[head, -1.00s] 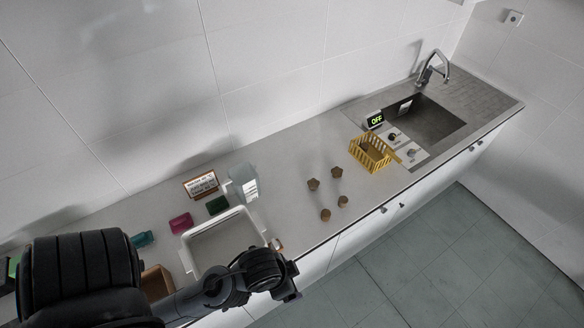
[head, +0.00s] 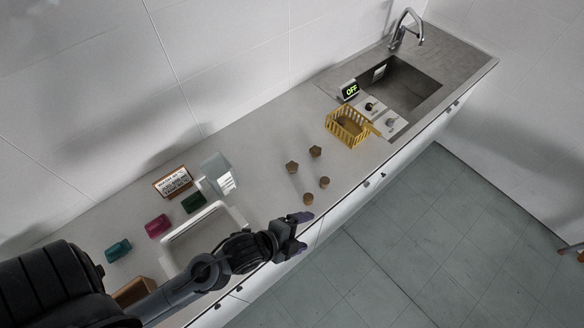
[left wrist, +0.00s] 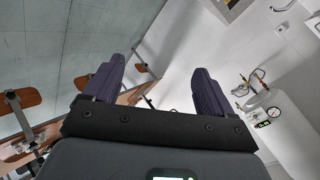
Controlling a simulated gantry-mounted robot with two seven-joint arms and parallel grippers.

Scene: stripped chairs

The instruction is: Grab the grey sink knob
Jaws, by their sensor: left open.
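The grey knob (head: 391,122) sits on a white plate beside the sink, near the counter's front edge. A black knob (head: 370,106) is on another white plate just behind it. The sink (head: 405,90) is a dark recessed basin to the right of both. My left gripper (head: 301,232) is near the front edge of the counter, well to the left of the grey knob. In the left wrist view my left gripper (left wrist: 155,88) has its two purple fingers wide apart with nothing between them. My right gripper is not in view.
A yellow basket (head: 348,127) stands left of the knobs, and an "OFF" display (head: 349,90) behind them. Several small brown pieces lie on the counter (head: 262,137). A white tray (head: 236,213) is near my arm. A tall faucet (head: 407,27) rises behind the sink.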

